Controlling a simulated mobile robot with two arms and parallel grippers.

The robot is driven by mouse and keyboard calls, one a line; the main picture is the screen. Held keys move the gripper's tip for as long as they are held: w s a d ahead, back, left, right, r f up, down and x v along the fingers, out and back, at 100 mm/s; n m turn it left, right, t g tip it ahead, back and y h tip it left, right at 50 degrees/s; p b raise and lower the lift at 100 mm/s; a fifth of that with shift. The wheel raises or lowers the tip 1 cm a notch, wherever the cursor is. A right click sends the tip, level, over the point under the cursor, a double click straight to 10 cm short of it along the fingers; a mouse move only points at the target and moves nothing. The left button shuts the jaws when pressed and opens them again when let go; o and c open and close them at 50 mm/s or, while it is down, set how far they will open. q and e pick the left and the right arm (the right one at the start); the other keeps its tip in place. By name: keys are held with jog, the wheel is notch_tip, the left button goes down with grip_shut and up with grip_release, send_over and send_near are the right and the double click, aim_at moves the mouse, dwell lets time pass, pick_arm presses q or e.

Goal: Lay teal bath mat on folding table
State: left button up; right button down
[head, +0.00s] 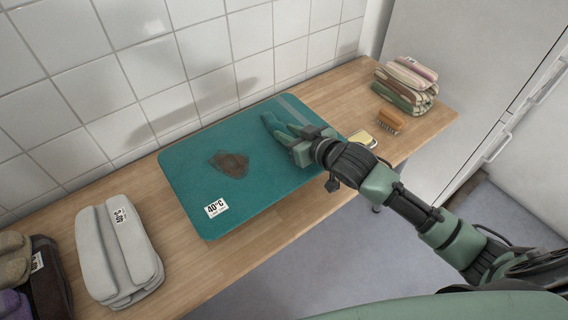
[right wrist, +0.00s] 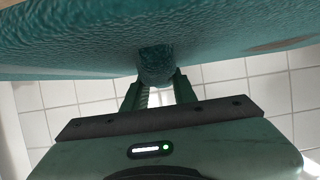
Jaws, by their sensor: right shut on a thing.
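The teal bath mat (head: 225,135) is spread out flat over the middle of the wooden folding table (head: 255,245). It has a brown stain, a grey stripe near its far right end and a white 40°C label. I cannot tell whether its whole underside touches the table. My right gripper (head: 285,133) is at the mat's right part, shut on a raised bit of it. In the right wrist view the fingers (right wrist: 158,92) pinch a teal lump (right wrist: 155,65) that stands out from the mat. My left gripper is not in view.
Grey folded towels (head: 118,250) lie left of the mat, beside a dark bin (head: 48,285) of rolled cloths. A sponge (head: 362,138), a brush (head: 388,121) and striped folded cloths (head: 405,85) are at the right end. A tiled wall (head: 200,60) stands behind.

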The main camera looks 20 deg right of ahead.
notch_tip(320, 180, down, 11)
jog(key=shift+f+b, duration=0.2)
jog(key=shift+b, duration=0.15)
jog(key=shift+f, duration=0.1)
jog(key=c, duration=1.1)
grip_release()
jog(key=shift+f, duration=0.1)
jog(key=shift+s+r, duration=0.1)
jog(key=shift+r, duration=0.1)
jog(key=v, duration=1.2)
jog(key=shift+f, duration=0.1)
